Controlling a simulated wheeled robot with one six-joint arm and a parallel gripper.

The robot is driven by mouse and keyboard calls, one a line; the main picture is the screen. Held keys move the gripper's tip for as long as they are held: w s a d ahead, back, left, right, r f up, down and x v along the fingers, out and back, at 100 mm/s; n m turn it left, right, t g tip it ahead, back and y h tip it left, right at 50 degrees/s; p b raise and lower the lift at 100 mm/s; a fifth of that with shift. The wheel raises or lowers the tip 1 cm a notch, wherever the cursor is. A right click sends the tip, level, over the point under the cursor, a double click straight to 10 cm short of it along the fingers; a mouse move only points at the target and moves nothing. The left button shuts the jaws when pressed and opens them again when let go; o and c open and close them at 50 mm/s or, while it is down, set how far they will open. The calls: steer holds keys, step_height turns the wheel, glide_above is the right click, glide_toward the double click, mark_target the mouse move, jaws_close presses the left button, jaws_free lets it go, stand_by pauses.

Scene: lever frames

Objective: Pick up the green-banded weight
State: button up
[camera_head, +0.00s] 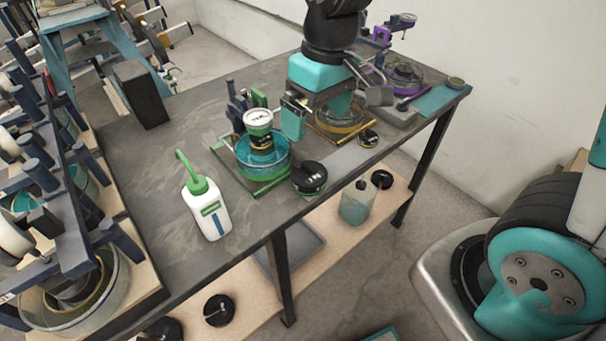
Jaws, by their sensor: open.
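A squat black round weight (310,178) with white print on top sits on the table at the front edge, right of the green lever frame (262,190). A thin greenish band seems to show low on its side, though it is small. A white-topped jar with a green band (259,121) stands in the teal dish (262,160) of that frame. My gripper (336,108) reaches down from the top, its teal body above the yellow lever frame (345,138). It is open, with a teal pad at left and a grey finger at right. It is behind and apart from the black weight.
A white bottle with a green spout (207,207) stands front left. A small black weight (368,138) lies near the yellow frame. A purple frame (400,75) is at the far right, a black block (140,95) at the back left. The table's left middle is clear.

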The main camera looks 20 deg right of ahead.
steer(key=h, duration=0.1)
glide_above(310, 174)
steer(key=s, duration=0.1)
step_height(310, 174, down, 3)
steer(key=shift+m, duration=0.4)
step_height(310, 174, down, 11)
steer(key=shift+f+p, duration=0.1)
steer(key=shift+p, duration=0.95)
steer(key=shift+a+f+p, duration=0.2)
steer(key=shift+f+p, duration=0.75)
steer(key=shift+f, duration=1.9)
steer(key=shift+c, duration=0.2)
steer(key=c, duration=1.1)
steer(key=shift+w, duration=0.1)
steer(key=c, duration=0.3)
steer(key=shift+r, duration=0.1)
steer(key=shift+r, duration=0.1)
